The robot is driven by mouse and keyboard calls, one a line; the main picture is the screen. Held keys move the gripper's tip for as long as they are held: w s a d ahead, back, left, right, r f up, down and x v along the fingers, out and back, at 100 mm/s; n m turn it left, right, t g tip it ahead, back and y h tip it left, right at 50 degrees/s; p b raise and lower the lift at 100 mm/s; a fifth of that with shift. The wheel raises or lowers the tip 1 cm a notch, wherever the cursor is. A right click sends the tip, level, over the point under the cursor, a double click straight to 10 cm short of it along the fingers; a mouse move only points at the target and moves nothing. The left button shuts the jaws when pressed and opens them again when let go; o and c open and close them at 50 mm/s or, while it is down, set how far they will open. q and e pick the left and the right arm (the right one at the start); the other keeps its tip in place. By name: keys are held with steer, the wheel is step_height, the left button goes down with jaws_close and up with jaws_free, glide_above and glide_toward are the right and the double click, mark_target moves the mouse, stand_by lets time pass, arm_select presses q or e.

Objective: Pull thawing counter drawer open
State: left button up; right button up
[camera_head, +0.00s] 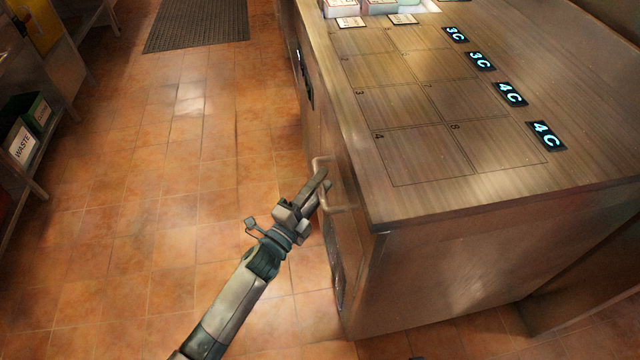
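The thawing counter (480,205) stands at the right, with a brown top and its drawer side facing left. A pale bar handle (341,209) sticks out from that side near the front corner. The drawer front behind it is seen at a steep angle and looks about flush with the counter side. My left gripper (321,187) reaches in from below left, and its fingers overlap the handle bar. Whether they are closed around the bar is too small to tell. My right gripper is not in view.
The counter top has numbered outlined cells, several dark temperature displays (546,136) and boxes (341,8) at the far end. Open tiled floor (170,190) lies left of the counter.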

arm_select(q)
jaws_close()
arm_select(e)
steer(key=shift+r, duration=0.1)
